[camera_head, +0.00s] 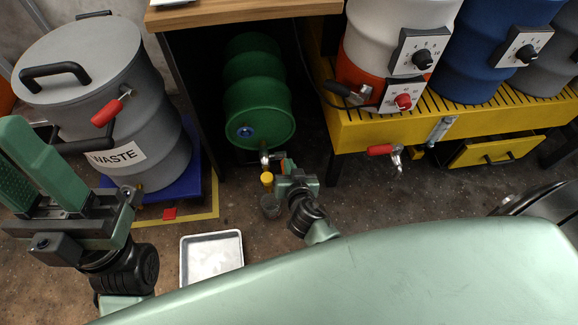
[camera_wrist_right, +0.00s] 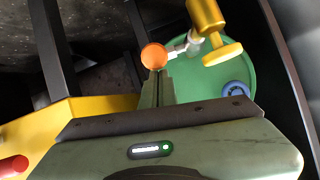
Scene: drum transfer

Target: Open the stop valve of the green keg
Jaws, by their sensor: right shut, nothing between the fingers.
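The green keg (camera_head: 258,100) lies on its side under the wooden bench, its round front facing me. It also shows in the right wrist view (camera_wrist_right: 262,85). At its lower front is a metal tap (camera_head: 265,158) with a yellow part (camera_head: 267,180); in the wrist view that yellow part (camera_wrist_right: 208,20) is close. An orange round end (camera_wrist_right: 154,56) appears at the fingertips of my right gripper (camera_head: 285,170). This gripper is shut and empty beside the tap; I cannot tell whether it touches.
A grey waste drum (camera_head: 85,60) stands on a blue base at the left. A yellow rack (camera_head: 350,133) with drums stands at the right.

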